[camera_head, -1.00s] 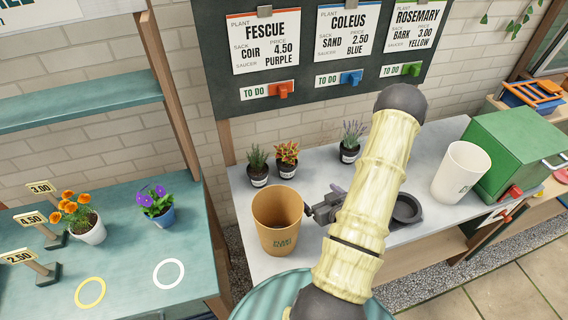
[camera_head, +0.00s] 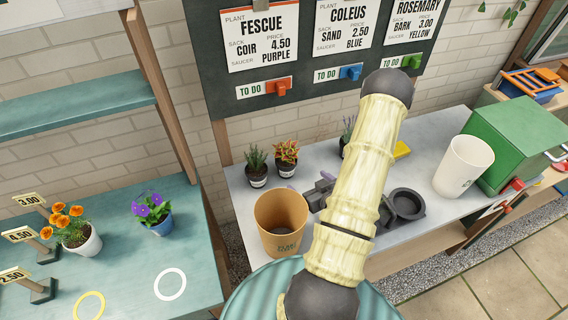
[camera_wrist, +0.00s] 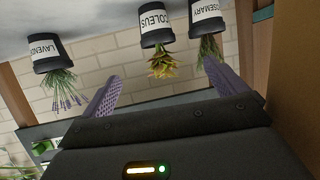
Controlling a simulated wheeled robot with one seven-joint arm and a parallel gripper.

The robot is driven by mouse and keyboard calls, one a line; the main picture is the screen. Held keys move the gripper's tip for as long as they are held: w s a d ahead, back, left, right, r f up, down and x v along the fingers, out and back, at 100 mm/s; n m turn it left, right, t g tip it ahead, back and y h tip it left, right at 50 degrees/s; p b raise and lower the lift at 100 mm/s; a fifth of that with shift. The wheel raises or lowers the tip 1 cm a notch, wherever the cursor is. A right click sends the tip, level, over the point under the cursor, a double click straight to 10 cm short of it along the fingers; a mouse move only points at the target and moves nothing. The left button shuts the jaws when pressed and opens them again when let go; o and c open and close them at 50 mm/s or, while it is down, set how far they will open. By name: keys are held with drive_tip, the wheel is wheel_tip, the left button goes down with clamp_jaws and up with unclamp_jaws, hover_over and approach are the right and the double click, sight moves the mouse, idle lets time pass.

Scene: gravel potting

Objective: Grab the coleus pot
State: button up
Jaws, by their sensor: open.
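The coleus pot (camera_head: 286,169) is a small dark pot with a white label and red-orange leaves, upright at the back of the grey bench. In the wrist view, which is upside down, the coleus pot (camera_wrist: 155,36) with its COLEUS label appears between and beyond my fingers. My gripper (camera_head: 308,183) is low over the bench, to the front right of the coleus, partly behind my arm. In the wrist view my gripper (camera_wrist: 161,76) has its purple fingers spread apart with nothing between them. The coleus is apart from the fingers.
The rosemary pot (camera_head: 257,180) stands close left of the coleus. A brown bucket (camera_head: 281,238) stands in front. A white bucket (camera_head: 463,168) and green box (camera_head: 515,145) are at right.

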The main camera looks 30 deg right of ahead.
idle(0.3)
drive_tip(key=b, duration=0.9)
approach(289, 165)
drive_tip(key=b+x, duration=0.2)
drive_tip(key=b, duration=0.3)
drive_tip(key=shift+w+f, duration=0.15)
drive_tip(key=shift+f, duration=0.1)
drive_tip(key=shift+w+f+b, duration=0.1)
drive_tip(key=shift+w+b, duration=0.1)
drive_tip(key=shift+b, duration=1)
drive_tip(key=x, duration=0.2)
drive_tip(key=p+x, duration=0.1)
drive_tip(key=x, duration=0.1)
drive_tip(key=shift+w+d, duration=0.1)
drive_tip(key=shift+w, duration=0.35)
